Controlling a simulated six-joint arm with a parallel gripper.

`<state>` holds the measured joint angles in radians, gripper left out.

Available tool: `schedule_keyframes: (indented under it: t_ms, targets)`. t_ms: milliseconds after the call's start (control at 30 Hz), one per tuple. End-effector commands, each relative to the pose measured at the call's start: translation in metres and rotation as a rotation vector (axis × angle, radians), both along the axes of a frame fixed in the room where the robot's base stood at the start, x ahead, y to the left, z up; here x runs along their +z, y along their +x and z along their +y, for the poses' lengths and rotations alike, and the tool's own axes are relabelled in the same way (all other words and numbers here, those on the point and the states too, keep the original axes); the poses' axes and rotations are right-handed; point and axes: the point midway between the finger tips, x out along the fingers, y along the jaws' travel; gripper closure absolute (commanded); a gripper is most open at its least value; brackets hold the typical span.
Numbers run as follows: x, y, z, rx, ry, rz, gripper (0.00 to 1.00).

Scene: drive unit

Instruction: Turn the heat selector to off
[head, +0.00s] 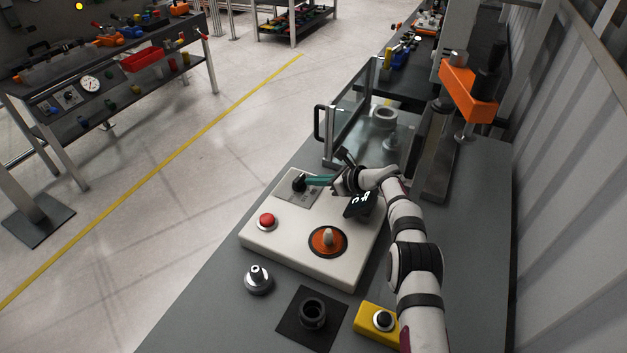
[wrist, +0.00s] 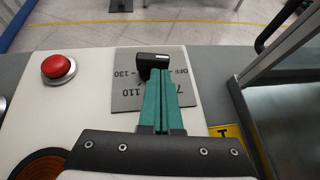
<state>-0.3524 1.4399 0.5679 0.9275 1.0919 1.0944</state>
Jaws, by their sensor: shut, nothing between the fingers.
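The heat selector is a black knob (head: 299,183) on a grey plate (head: 292,198), set in the far left part of the white control panel (head: 285,248). In the wrist view the knob (wrist: 150,62) has a short white mark near its right end. The plate (wrist: 122,102) bears printed marks, upside down here, including OFF, 110 and 130; the fingers cover part of it. My gripper (wrist: 161,72) has its teal fingers shut together and empty. Their tips are at the right part of the knob, touching or very close; I cannot tell which. In the head view my gripper (head: 308,181) reaches in from the right.
A red button (head: 267,221) and an orange dial (head: 328,240) are on the panel. A clear guard with a black handle (head: 319,124) stands behind, right of my gripper in the wrist view. A black display (head: 358,204) is beside my wrist. A yellow button box (head: 377,320) is in front.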

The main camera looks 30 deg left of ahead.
Motion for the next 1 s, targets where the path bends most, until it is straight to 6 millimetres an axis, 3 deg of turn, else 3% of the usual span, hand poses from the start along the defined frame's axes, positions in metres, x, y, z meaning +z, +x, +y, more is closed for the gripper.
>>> schedule_keyframes:
  t_ms: [1000]
  targets:
    - [-0.003, 0.002, 0.018, 0.002, 0.004, 0.003, 1.00]
